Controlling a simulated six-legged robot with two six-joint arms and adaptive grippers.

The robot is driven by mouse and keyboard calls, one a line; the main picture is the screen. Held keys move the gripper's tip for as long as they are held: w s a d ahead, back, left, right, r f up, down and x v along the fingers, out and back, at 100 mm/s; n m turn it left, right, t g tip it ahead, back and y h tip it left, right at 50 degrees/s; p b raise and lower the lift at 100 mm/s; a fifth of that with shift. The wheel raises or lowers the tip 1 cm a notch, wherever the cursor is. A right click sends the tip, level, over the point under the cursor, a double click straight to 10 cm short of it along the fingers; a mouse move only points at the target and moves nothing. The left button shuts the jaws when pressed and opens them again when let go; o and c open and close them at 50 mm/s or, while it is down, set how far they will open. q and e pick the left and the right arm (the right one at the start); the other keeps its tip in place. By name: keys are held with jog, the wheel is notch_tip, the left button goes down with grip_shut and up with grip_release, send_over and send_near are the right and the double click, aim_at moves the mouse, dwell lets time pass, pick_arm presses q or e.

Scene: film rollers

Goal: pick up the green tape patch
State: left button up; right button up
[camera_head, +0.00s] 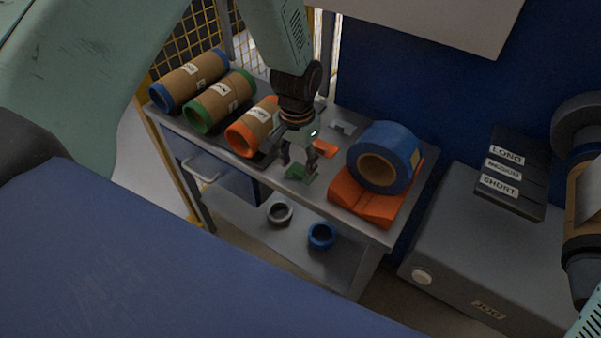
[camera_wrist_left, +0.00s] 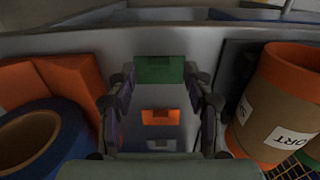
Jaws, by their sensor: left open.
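The green tape patch (camera_head: 295,172) lies near the front edge of the grey cart top, partly behind my left gripper's fingers in the head view. My left gripper (camera_head: 299,168) points down over it and is open. In the left wrist view the green tape patch (camera_wrist_left: 159,70) lies between the two fingertips (camera_wrist_left: 160,76) of the left gripper, with nothing clearly held. I cannot tell whether the fingers touch it. My right gripper is not in view.
An orange patch (camera_head: 325,149) and a grey patch (camera_head: 343,128) lie behind the green one. Cardboard rolls with blue, green and orange ends (camera_head: 247,130) lie left. A blue tape roll (camera_head: 382,157) rests on an orange holder (camera_head: 362,201) at right.

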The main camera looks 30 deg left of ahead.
aim_at(302, 171)
pick_arm(q)
jog(key=shift+d+f, duration=0.2)
jog(key=shift+f, duration=0.75)
jog(key=shift+w+a+f, duration=0.15)
jog(key=shift+a+f, duration=0.05)
jog(key=shift+f, duration=0.1)
jog(key=shift+d+r, duration=0.15)
jog(key=c, duration=0.6)
jog(key=shift+c, duration=1.2)
